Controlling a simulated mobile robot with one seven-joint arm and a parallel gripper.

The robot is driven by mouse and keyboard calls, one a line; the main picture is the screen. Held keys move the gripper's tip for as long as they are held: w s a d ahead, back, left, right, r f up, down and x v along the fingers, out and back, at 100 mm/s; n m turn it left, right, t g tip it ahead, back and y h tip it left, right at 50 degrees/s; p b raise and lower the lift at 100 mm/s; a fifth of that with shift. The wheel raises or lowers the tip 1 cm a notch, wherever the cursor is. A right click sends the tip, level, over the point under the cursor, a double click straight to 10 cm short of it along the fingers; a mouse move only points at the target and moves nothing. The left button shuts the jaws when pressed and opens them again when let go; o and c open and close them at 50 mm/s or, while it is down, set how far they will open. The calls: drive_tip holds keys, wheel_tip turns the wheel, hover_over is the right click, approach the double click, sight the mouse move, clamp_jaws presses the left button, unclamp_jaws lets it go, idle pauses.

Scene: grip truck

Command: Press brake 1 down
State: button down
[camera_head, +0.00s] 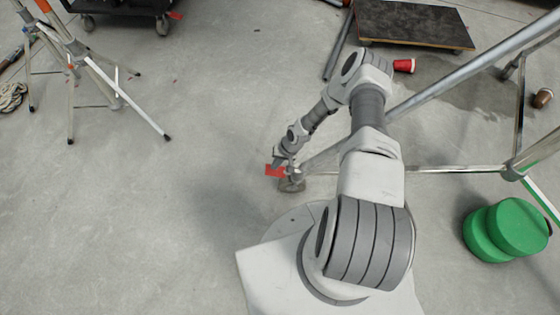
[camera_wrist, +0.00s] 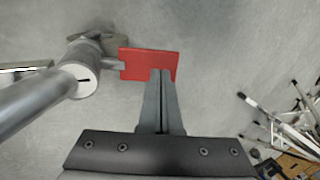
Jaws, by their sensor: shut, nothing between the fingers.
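The brake is a flat red pedal (camera_head: 275,170) beside a caster at the foot of a metal stand leg. In the wrist view the red pedal (camera_wrist: 148,63) sticks out to the right from the caster (camera_wrist: 92,50). My gripper (camera_head: 279,162) is at the pedal, its fingers shut and empty. In the wrist view the shut fingertips (camera_wrist: 161,74) overlap the pedal's lower right part. I cannot tell whether they touch it. My fingers hide a part of the pedal's near edge.
A metal pole (camera_wrist: 35,102) rises close to the left of my gripper. Light stands (camera_head: 85,75) stand at the upper left. Green round pads (camera_head: 508,230) lie at the right, a red cup (camera_head: 403,66) farther back. The floor left of the caster is clear.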

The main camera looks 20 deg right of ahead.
drive_tip(key=shift+x, duration=0.8)
drive_tip(key=shift+a+h, duration=0.15)
drive_tip(key=shift+h, duration=0.15)
